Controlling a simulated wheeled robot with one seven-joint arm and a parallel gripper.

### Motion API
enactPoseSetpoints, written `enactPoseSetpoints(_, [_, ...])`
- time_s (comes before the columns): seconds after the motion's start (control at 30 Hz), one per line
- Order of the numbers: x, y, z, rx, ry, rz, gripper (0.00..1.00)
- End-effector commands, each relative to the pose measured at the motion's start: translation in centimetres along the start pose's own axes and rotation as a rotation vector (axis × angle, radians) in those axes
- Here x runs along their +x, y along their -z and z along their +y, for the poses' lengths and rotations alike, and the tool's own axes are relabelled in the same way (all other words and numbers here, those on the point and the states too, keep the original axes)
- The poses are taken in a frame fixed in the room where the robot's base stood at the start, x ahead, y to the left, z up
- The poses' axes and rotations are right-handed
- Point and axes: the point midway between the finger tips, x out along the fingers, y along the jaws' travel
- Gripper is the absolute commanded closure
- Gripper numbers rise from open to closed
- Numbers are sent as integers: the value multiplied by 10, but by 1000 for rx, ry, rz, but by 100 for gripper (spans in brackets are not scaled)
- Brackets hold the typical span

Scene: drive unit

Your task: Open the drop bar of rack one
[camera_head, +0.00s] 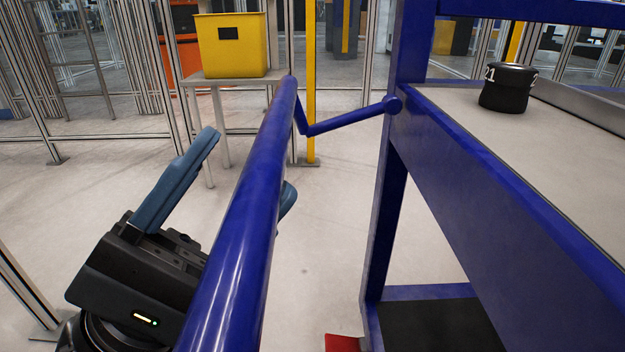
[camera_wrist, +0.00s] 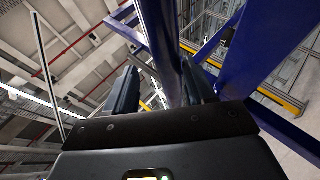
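The drop bar (camera_head: 248,190) is a thick blue tube that runs from the bottom of the head view up to its end near the yellow bin. A bent blue arm (camera_head: 345,120) joins it to a pivot on the rack (camera_head: 470,195). The bar stands out to the left of the rack shelf. My gripper (camera_head: 250,163) is open, with one finger left of the bar and the other partly hidden behind it. In the wrist view, a blue tube (camera_wrist: 157,35) shows between the spread fingers of my gripper (camera_wrist: 160,75). I cannot tell whether either finger touches it.
A black cup-like part (camera_head: 507,88) with white numbers sits on the rack's shelf. A yellow bin (camera_head: 231,45) stands on a small table (camera_head: 213,83) at the back, near a yellow post (camera_head: 310,75) and fence posts. The floor left of the rack is mostly clear.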

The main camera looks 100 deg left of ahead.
Motion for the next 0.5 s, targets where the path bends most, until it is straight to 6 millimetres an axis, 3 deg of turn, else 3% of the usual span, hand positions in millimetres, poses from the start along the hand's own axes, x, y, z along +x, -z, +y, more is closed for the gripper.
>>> enactPoseSetpoints(0.5, [-24, -4, -25, -5, 9, -2, 46])
